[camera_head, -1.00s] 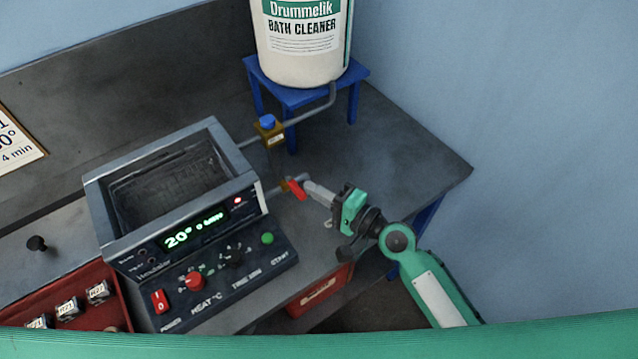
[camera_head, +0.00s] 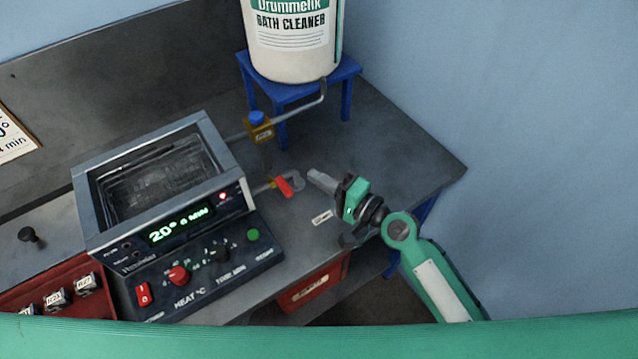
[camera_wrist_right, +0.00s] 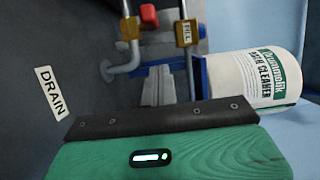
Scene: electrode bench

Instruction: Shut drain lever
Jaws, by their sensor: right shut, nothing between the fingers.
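The red drain lever (camera_head: 284,187) sits on a small brass valve on the lower pipe at the right side of the bath (camera_head: 160,180). It lies across the pipe, pointing toward the front. In the right wrist view the red lever (camera_wrist_right: 148,14) shows at the top, beside its brass valve (camera_wrist_right: 130,28). My right gripper (camera_head: 318,178) is shut and empty, its grey fingertips just right of the lever with a small gap. My left gripper is not in view.
A "DRAIN" label (camera_wrist_right: 51,93) lies on the bench near the pipe. A fill valve with a blue knob (camera_head: 258,126) is on the upper pipe, below the bath cleaner drum (camera_head: 292,45) on its blue stand (camera_head: 348,72). A red bin (camera_head: 313,288) stands below the bench edge.

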